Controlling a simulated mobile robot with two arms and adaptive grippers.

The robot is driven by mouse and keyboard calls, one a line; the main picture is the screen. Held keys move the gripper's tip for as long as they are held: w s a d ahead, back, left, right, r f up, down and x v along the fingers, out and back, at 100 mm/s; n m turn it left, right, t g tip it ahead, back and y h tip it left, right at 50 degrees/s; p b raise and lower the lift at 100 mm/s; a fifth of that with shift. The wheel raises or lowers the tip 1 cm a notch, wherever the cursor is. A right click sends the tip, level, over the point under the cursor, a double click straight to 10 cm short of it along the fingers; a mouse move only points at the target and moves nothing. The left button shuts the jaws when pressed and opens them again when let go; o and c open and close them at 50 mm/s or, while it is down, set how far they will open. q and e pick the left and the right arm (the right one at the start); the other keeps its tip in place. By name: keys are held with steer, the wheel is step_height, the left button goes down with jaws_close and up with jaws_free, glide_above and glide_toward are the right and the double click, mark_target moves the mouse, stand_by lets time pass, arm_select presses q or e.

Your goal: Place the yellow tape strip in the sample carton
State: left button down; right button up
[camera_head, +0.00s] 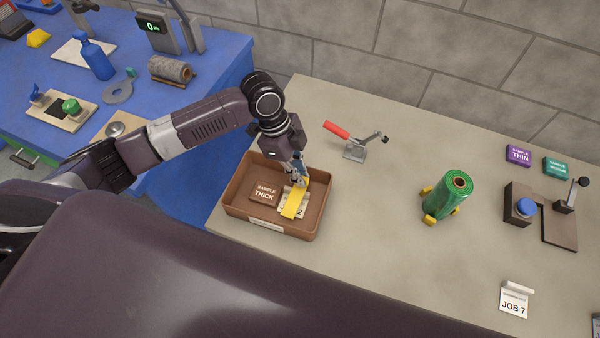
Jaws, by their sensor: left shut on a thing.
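The yellow tape strip (291,209) is a short flat yellow piece at the right side of the inside of the sample carton. The sample carton (240,207) is a shallow brown open box at the front left of the beige table. My left gripper (301,183) reaches down into the carton and is shut on the far end of the strip. The strip lies over a pale printed card (302,211); I cannot tell whether it touches it. A brown "SAMPLE THICK" block (265,192) sits left of the strip. My right gripper does not show.
A red-handled clamp (354,144) stands behind the carton. A green roll (449,197) stands to the right, with a fixture (521,207) and a "JOB 7" card (514,302) farther right. The table between carton and roll is clear. A blue bench (215,65) holds several items.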

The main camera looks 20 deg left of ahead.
arm_select(q)
steer(key=shift+f, duration=0.2)
steer(key=shift+f, duration=0.2)
steer(key=c, duration=2.3)
jaws_free()
steer(key=shift+r, duration=0.1)
steer(key=b+v, duration=0.1)
steer(key=v, duration=1.1)
steer(key=shift+r+b, duration=0.15)
steer(key=shift+b, duration=0.15)
